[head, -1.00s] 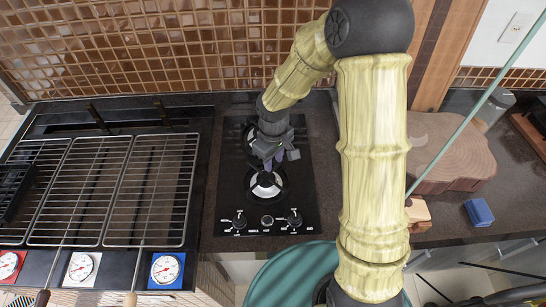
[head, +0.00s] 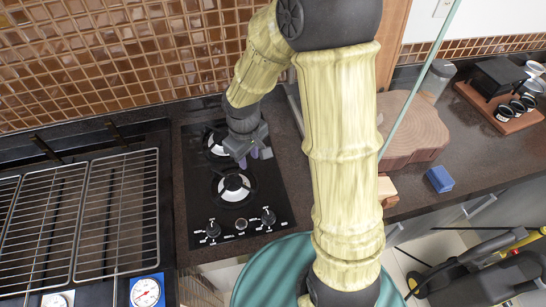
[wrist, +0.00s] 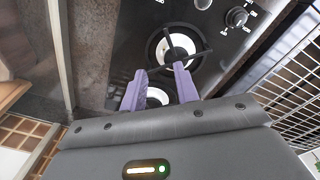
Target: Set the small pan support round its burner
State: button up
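The black cooktop (head: 275,200) has two burners. The front burner (head: 233,187), a pale disc with a dark cap, has dark pan support arms round it; it also shows in the wrist view (wrist: 176,46). The rear burner (head: 217,145) is partly covered by my wrist; its pale disc shows between my fingers in the wrist view (wrist: 157,97). My gripper (head: 253,157) is over the cooktop, right of and behind the front burner. In the wrist view its two purple fingers (wrist: 159,86) are apart, with nothing visibly held. I cannot tell which support is the small one.
Control knobs (head: 241,224) line the cooktop's front edge. A wire grill (head: 117,215) stands to the left. The tiled wall is behind.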

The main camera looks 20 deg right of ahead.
jog(key=s+d+r+m+t, duration=0.2)
jog(key=s+d+r+m, duration=0.4)
jog(key=s+d, duration=0.2)
jog(key=shift+s+m, duration=0.2)
jog(key=shift+m, duration=0.1)
dwell(0.6)
